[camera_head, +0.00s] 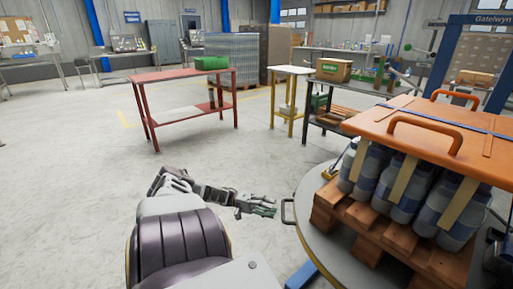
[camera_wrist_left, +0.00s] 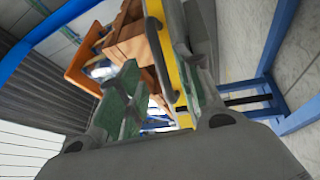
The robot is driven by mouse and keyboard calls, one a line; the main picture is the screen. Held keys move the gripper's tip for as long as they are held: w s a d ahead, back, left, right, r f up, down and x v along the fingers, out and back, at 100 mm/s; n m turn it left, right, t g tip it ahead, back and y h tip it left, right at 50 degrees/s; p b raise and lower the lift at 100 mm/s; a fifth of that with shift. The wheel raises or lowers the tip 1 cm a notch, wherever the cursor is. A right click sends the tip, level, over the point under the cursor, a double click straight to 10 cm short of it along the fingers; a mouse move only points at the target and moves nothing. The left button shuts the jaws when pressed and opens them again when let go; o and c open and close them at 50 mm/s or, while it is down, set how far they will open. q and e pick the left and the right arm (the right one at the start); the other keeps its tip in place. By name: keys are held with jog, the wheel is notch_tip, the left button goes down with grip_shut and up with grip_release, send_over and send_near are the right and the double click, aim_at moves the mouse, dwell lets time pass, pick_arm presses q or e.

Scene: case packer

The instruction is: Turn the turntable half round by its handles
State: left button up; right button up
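The turntable (camera_head: 312,232) is a round grey disc at the right of the head view, bearing a loaded pallet. One of its handles, a dark loop (camera_head: 287,211), sticks out from its left rim. In the left wrist view the handle shows as a dark curved bar (camera_wrist_left: 157,52) beside the yellow-edged rim. My left gripper (camera_head: 274,209) is just left of the handle, its fingers pointing at it. In the left wrist view its green-padded fingers (camera_wrist_left: 160,105) are apart, with no grip on the handle visible. The far handle is hidden. My right gripper is not recognisable.
The wooden pallet (camera_head: 362,222) carries blue-grey jugs (camera_head: 405,190) under an orange lid (camera_head: 430,130) with its own handles. A dark item (camera_head: 497,255) at the right edge is unclear. A red table (camera_head: 180,76) stands farther back; floor around it is clear.

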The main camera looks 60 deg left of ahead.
pick_arm(q)
jog(key=shift+v, duration=2.85)
jog(key=shift+a, duration=0.1)
